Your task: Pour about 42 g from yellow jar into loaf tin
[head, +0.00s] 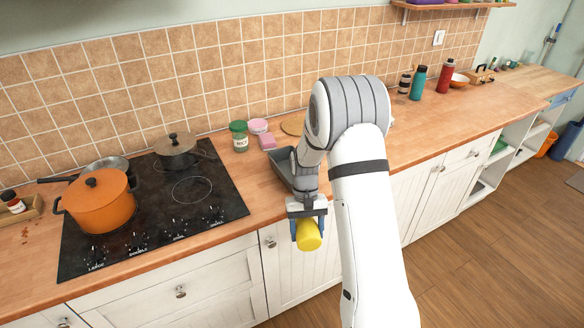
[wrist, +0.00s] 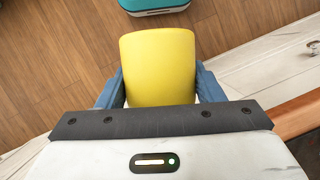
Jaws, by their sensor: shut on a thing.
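The yellow jar (head: 308,236) is in my gripper (head: 308,226), out in front of the counter edge and over the floor side. In the wrist view the yellow jar (wrist: 158,68) sits between the two blue fingers of my gripper (wrist: 160,88), which are shut on it. Its opening and contents do not show. A dark grey tin (head: 282,168), which looks like the loaf tin, stands on the counter behind my gripper. My arm hides its right part, and I cannot see what is inside it.
A black hob (head: 150,205) with an orange pot (head: 97,203) and a grey pot (head: 176,151) lies to the left. Bottles (head: 418,83) stand further right. The counter's front edge is close to my gripper.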

